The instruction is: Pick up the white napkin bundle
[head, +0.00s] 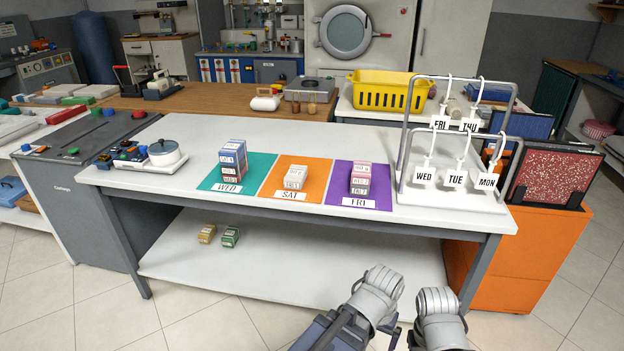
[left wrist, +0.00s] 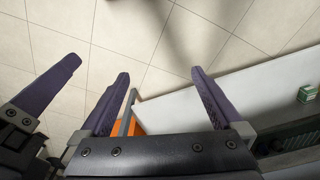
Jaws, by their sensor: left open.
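A small white bundle (head: 297,174) sits on a stack on the orange SAT mat (head: 275,176) on the long white table. A taller stack (head: 232,157) of blue, red and white bundles stands on the green WED mat. A pink and white stack (head: 360,178) stands on the purple FRI mat. My left gripper (left wrist: 160,74) shows in the left wrist view, open and empty over the floor, away from all bundles. One finger (left wrist: 58,82) at the far left there seems to belong to my right gripper; its other finger is not clear. The head view shows no fingertips.
Yellow (head: 207,234) and green (head: 230,236) bundles lie on the lower shelf. The table's front edge lies before my arms.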

